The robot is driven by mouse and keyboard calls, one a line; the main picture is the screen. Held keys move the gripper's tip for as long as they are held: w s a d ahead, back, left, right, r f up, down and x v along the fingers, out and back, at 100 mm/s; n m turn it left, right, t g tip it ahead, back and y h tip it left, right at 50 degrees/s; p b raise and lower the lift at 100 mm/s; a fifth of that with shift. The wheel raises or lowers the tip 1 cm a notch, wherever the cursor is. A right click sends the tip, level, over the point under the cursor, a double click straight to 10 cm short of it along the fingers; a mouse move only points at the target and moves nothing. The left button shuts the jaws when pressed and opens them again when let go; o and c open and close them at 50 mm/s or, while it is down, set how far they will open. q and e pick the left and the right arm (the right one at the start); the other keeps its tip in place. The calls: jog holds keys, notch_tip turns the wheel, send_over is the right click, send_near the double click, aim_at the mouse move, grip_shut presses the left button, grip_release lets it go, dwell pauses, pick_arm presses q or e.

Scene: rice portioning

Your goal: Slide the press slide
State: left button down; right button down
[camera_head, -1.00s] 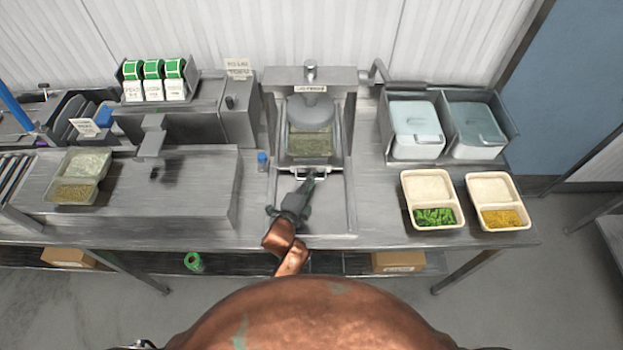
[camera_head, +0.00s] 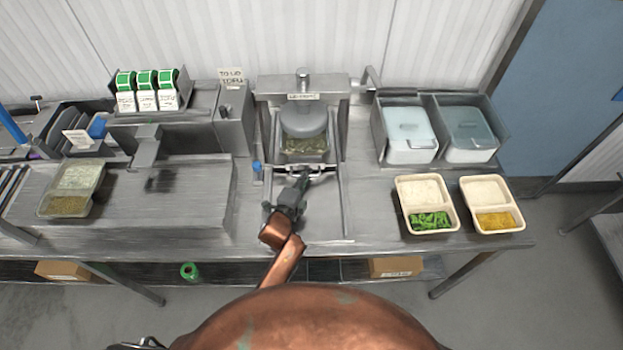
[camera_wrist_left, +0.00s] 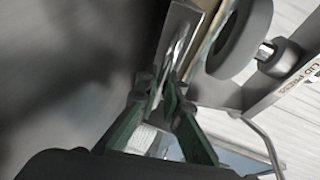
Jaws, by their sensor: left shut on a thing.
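The lid press (camera_head: 303,84) stands at the back middle of the bench, with a round grey press head (camera_head: 303,118). Its slide carries a container (camera_head: 305,145) with greenish-brown contents, partly hidden under the head. The slide's bar handle (camera_head: 330,170) faces me at the front and also shows in the left wrist view (camera_wrist_left: 178,50). My left gripper (camera_head: 304,179) is shut on this handle. Its green fingers (camera_wrist_left: 163,90) close around the bar in the left wrist view. My right gripper is not in view.
A two-part tray (camera_head: 73,190) sits on the left platform (camera_head: 200,205). Two lidded bins (camera_head: 409,140) (camera_head: 470,138) stand at the back right. Two filled trays (camera_head: 428,204) (camera_head: 492,206) lie before them. A small blue-capped item (camera_head: 257,167) is left of the slide.

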pick_arm(q)
jog(key=c, duration=2.3)
grip_release()
jog(key=shift+w+a, duration=0.1)
jog(key=shift+c, duration=0.2)
jog(key=v, duration=1.2)
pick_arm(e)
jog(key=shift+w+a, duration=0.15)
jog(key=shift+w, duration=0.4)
